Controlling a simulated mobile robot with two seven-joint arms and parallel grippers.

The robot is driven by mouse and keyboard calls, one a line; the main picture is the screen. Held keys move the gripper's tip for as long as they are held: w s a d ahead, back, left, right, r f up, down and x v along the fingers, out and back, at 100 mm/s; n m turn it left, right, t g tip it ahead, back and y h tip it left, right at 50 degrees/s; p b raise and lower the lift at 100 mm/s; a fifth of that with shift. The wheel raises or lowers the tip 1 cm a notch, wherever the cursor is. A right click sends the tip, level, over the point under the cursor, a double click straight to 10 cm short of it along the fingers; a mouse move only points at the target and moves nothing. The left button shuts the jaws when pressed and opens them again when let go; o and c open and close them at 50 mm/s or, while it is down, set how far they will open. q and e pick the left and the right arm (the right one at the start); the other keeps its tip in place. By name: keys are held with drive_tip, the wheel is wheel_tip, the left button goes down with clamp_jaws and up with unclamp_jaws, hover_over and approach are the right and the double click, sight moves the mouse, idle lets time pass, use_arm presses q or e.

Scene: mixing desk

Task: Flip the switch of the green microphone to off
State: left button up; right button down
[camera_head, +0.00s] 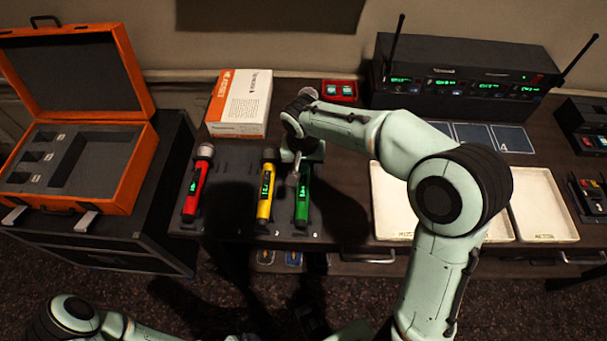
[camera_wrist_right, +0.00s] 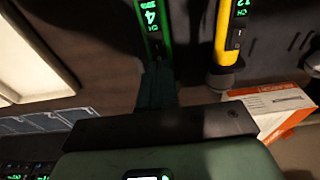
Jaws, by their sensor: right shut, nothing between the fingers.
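The green microphone (camera_head: 302,206) lies in a dark holder on the desk, its lit display facing up. Its upper part is hidden under my right gripper (camera_head: 294,178). In the right wrist view the green microphone (camera_wrist_right: 149,16) shows a display reading 4. My right gripper (camera_wrist_right: 158,78) is shut and empty, its fingertips over the microphone's body just beyond the display. Its switch is in shadow at the fingertips, so its position cannot be told, nor whether the fingers touch it.
A yellow microphone (camera_head: 266,190) lies close to the left, with a red microphone (camera_head: 195,190) farther left. A white-orange box (camera_head: 240,100) stands behind. Pale trays (camera_head: 545,205) are at right, a black receiver (camera_head: 460,75) behind, and an open orange case (camera_head: 120,185) at left.

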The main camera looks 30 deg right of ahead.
use_arm(q)
drive_tip(key=shift+s+f+b, duration=0.2)
drive_tip(key=shift+f+b, duration=0.4)
drive_tip(key=shift+f, duration=0.05)
use_arm(e)
drive_tip(key=shift+f, duration=0.85)
use_arm(q)
drive_tip(key=shift+r, duration=0.1)
use_arm(e)
drive_tip(key=shift+s+r, duration=0.1)
drive_tip(key=shift+r+p, duration=2.55)
drive_tip(key=shift+r, duration=0.9)
use_arm(q)
drive_tip(key=r, duration=0.1)
drive_tip(key=w+r, duration=0.1)
drive_tip(key=r, duration=0.1)
drive_tip(key=w+r, duration=0.1)
drive_tip(key=r, duration=0.1)
drive_tip(key=shift+s, duration=0.15)
use_arm(e)
drive_tip(key=shift+f, duration=0.1)
